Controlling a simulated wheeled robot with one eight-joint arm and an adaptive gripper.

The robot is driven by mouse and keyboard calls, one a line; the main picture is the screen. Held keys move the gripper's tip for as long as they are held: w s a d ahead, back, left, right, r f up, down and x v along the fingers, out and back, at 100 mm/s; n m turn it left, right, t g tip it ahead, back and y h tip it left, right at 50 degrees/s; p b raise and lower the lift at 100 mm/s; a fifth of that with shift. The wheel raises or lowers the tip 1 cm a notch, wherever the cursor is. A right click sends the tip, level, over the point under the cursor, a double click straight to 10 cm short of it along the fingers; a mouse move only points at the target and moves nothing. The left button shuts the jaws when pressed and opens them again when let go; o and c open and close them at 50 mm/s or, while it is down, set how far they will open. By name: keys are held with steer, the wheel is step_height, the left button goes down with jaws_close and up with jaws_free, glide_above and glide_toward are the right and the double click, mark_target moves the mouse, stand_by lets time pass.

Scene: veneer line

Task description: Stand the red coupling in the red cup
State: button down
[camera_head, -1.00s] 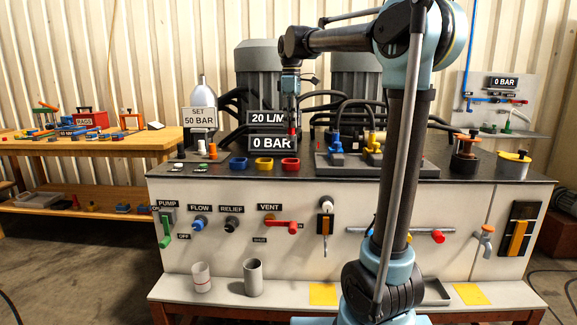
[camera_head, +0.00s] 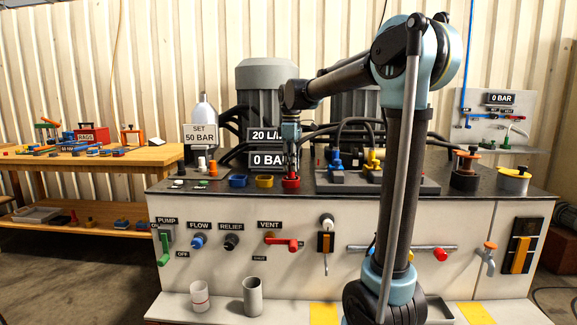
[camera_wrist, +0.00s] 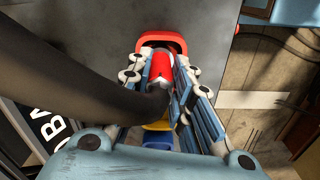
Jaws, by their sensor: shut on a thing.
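The red cup (camera_head: 291,184) stands on the dark bench top, at the right end of a row with the yellow cup (camera_head: 264,181) and the blue cup (camera_head: 238,181). My gripper (camera_head: 291,168) points down directly over the red cup. It is shut on the red coupling (camera_wrist: 161,66), which shows between the finger linkages in the wrist view. The red cup's rim (camera_wrist: 160,38) shows around the far side of the coupling there. The coupling's lower end is hidden, so I cannot tell whether it touches the cup floor.
A grey valve block (camera_head: 375,187) with blue and yellow fittings and black hoses stands right of the red cup. The 0 BAR sign (camera_head: 266,160) stands close behind the cups. Small fittings (camera_head: 202,165) stand to the left. Bench top in front of the cups is clear.

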steer(key=c, duration=1.4)
jaws_free()
steer(key=shift+c, duration=0.2)
